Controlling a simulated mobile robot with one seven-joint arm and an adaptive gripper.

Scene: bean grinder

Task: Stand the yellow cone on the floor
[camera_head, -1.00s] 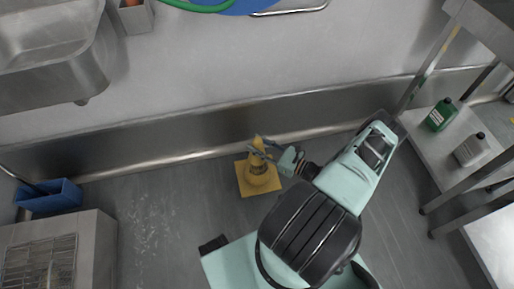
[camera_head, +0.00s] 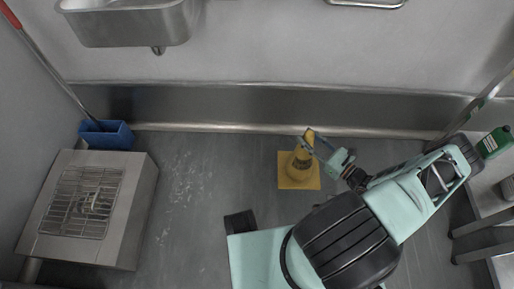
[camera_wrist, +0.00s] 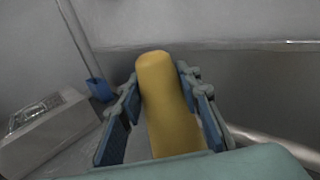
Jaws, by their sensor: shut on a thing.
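The yellow cone (camera_head: 298,182) is upright in the head view, with its square base down over the grey floor (camera_head: 210,215) near the back wall. Whether the base touches the floor or hangs just above it I cannot tell. My gripper (camera_head: 308,143) reaches in from the right and is shut on the upper part of the cone. In the wrist view the cone's rounded top (camera_wrist: 156,62) stands between my two blue-padded fingers (camera_wrist: 160,100). The cone's base is hidden there.
A blue bucket (camera_head: 108,136) with a long handle stands at the back left, behind a steel box with a grate (camera_head: 85,195). A metal shelf (camera_head: 480,198) with a green bottle (camera_head: 494,142) is at the right. The floor left of the cone is clear.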

